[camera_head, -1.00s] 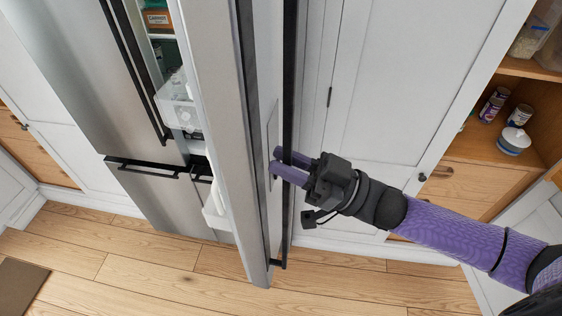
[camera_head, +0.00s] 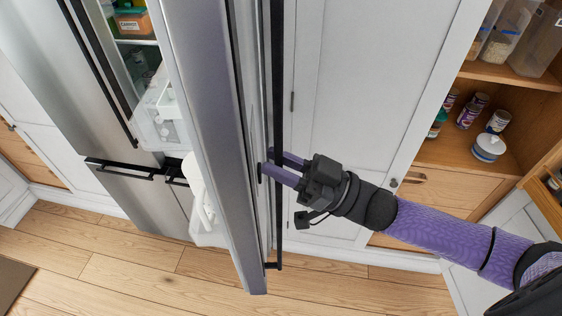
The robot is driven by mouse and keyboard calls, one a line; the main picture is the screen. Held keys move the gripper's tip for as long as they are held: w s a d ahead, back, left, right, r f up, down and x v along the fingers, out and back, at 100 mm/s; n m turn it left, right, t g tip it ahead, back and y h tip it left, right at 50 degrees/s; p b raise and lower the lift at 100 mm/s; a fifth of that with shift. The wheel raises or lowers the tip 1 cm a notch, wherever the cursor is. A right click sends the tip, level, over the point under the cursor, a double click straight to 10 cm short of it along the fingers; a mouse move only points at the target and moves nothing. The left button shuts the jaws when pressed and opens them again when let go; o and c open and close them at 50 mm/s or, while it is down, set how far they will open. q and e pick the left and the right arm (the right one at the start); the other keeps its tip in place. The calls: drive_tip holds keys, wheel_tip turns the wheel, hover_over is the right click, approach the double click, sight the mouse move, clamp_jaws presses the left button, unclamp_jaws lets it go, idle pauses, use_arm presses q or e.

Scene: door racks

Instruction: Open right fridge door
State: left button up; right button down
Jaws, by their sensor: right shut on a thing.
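The right fridge door (camera_head: 205,125) stands swung out toward me and shows nearly edge-on. Its long black handle (camera_head: 277,105) runs down its right side. My right gripper (camera_head: 280,168) is at the handle's lower half, its purple fingers shut around the bar. The fingertips are partly hidden by the handle and door. Left of the door, part of the fridge inside shows, with an orange-labelled box (camera_head: 132,22) and clear door bins (camera_head: 165,120). The left fridge door (camera_head: 75,85) is closed. My left gripper is not in view.
White cabinet doors (camera_head: 350,90) stand right behind the handle. An open wooden shelf (camera_head: 450,150) with cans, jars and a lidded pot (camera_head: 488,147) is at the right. The wooden floor (camera_head: 120,265) in front is clear, with a brown mat (camera_head: 12,280) at lower left.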

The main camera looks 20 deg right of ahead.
idle(0.3)
drive_tip(key=c, duration=0.6)
unclamp_jaws()
drive_tip(key=shift+w, duration=0.1)
drive_tip(key=shift+o, duration=0.2)
drive_tip(key=b+v, duration=0.2)
drive_tip(key=v, duration=0.8)
